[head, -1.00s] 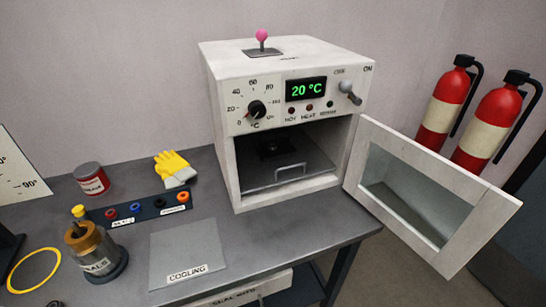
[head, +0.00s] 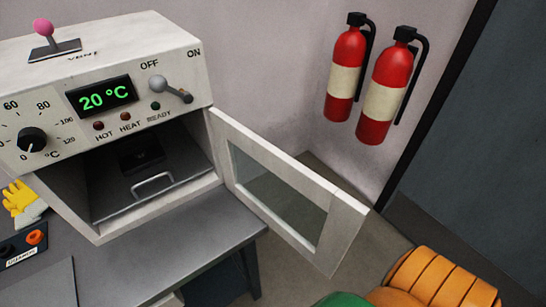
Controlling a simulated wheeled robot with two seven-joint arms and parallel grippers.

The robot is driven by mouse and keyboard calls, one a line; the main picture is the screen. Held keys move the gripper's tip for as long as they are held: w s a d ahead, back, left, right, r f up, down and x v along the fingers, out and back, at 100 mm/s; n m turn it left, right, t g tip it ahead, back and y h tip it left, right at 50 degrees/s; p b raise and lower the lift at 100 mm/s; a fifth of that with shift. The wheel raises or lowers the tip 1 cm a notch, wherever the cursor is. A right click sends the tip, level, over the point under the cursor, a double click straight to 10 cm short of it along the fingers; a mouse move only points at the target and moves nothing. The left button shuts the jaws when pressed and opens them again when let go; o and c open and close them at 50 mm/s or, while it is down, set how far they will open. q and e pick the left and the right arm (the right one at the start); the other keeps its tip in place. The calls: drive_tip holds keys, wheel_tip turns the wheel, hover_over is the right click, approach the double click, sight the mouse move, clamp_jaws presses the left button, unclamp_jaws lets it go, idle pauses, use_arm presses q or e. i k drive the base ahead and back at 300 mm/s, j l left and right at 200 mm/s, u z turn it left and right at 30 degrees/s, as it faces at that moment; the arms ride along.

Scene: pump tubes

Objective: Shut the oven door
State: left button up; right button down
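The white oven (head: 130,48) stands on the grey bench at the left of the head view. Its door (head: 282,164), a white frame with a glass window, is swung wide open to the right of the cavity, past the bench edge. A rack with a wire handle (head: 153,186) and a dark item sit inside the oven cavity. An orange ribbed part of what looks like my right arm (head: 440,281) shows at the bottom right, in front of the door. Neither gripper's fingers are in view.
Two red fire extinguishers (head: 346,72) (head: 386,92) hang on the wall behind the door. The bench (head: 190,242) ends below the oven opening. A yellow glove (head: 22,200) lies at the far left. Floor shows around the door's outer end.

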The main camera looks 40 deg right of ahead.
sight(346, 216)
drive_tip(key=l+u, duration=0.2)
drive_tip(key=l, duration=0.25)
drive_tip(key=l+u, duration=0.2)
drive_tip(key=l, duration=0.2)
drive_tip(key=k+l+u, duration=0.2)
drive_tip(key=l, duration=0.25)
drive_tip(key=l+u, duration=0.2)
drive_tip(key=l, duration=0.25)
drive_tip(key=k+l+u, duration=0.2)
drive_tip(key=l, duration=0.2)
drive_tip(key=i, duration=0.1)
